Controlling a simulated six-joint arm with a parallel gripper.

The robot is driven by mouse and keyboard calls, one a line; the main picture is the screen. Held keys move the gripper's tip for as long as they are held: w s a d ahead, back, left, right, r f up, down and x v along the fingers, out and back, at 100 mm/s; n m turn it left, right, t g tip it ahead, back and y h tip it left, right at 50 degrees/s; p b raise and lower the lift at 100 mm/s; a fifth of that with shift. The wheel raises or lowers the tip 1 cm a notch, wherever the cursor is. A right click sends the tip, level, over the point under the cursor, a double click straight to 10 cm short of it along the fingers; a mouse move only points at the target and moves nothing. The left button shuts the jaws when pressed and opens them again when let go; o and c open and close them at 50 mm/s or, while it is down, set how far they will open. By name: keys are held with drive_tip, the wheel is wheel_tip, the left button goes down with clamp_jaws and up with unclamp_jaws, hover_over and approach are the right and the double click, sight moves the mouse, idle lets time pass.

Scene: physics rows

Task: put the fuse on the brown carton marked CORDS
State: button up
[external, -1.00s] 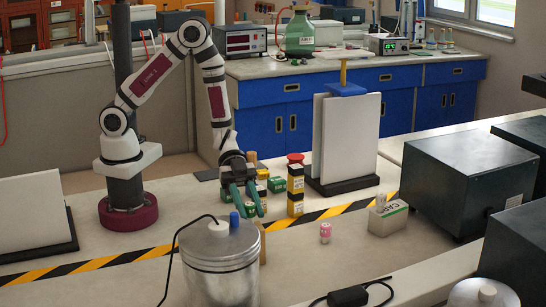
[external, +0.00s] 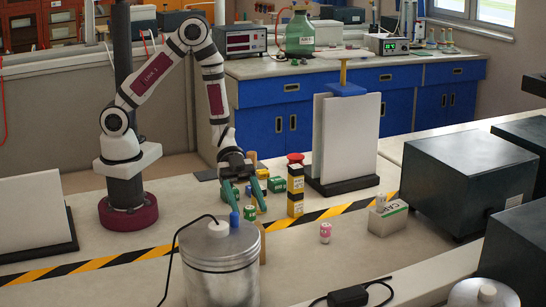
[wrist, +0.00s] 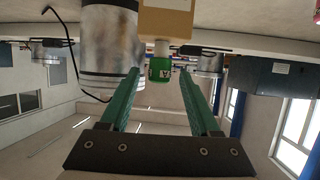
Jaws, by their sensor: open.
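My gripper (external: 247,203) is open, pointing down over the bench behind the metal canister. In the wrist view, a small green cylinder with a pale end (wrist: 161,68) shows between the green fingers (wrist: 160,88), with gaps either side. It looks like the small green and white piece (external: 250,213) by the fingertips in the external view; I cannot tell for sure whether it is the fuse. A plain tan block (wrist: 180,22) lies just beyond it in the wrist view; it also shows partly behind the canister (external: 262,243). I cannot read CORDS on anything.
The metal canister (external: 220,265) with a black cable stands close in front of my gripper. A yellow-black stack (external: 295,190) and green block (external: 277,184) stand to its right. A pink cylinder (external: 325,232) and a pale labelled box (external: 388,218) are farther right, with clear bench between.

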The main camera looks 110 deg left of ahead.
drive_tip(key=v, duration=0.9)
drive_tip(key=w+a+r+n+y, duration=0.1)
drive_tip(key=a+r+y, duration=0.1)
drive_tip(key=a+y, duration=0.35)
drive_tip(key=w+a+r+n+y, duration=0.1)
drive_tip(key=w+a+r+y, duration=0.1)
drive_tip(key=a+y, duration=0.4)
drive_tip(key=s+d+r+n+g, duration=0.1)
drive_tip(key=s+d+g, duration=0.3)
drive_tip(key=s, duration=0.7)
drive_tip(key=s+d+r+n+g, duration=0.1)
drive_tip(key=s+d+g, duration=0.3)
drive_tip(key=s, duration=0.8)
drive_tip(key=shift+s+d+r+n+g+y, duration=0.15)
drive_tip(key=shift+d+r+n+g+y, duration=0.05)
drive_tip(key=shift+r+n+g+y, duration=0.25)
